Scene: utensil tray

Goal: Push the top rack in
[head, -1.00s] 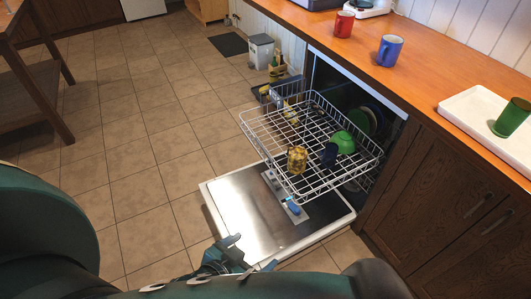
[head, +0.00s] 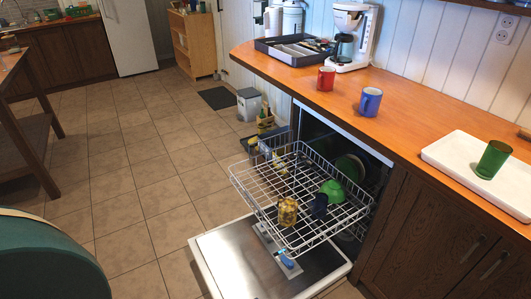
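The white wire top rack (head: 268,189) is pulled out of the dishwasher and hangs over its open door (head: 236,268). In the rack are a yellow patterned cup (head: 287,211), a dark blue cup (head: 319,205) and a green bowl (head: 333,190). The rack's back end reaches into the dishwasher opening under the counter, where plates (head: 350,168) stand partly hidden. Neither gripper shows in the head view.
The wooden counter (head: 400,125) above the dishwasher bears a red mug (head: 326,79), a blue mug (head: 370,102), a white tray (head: 450,160) with a green cup (head: 493,160), and a coffee maker (head: 350,38). A grey bin (head: 249,104) stands behind the rack. The tiled floor to the left is clear.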

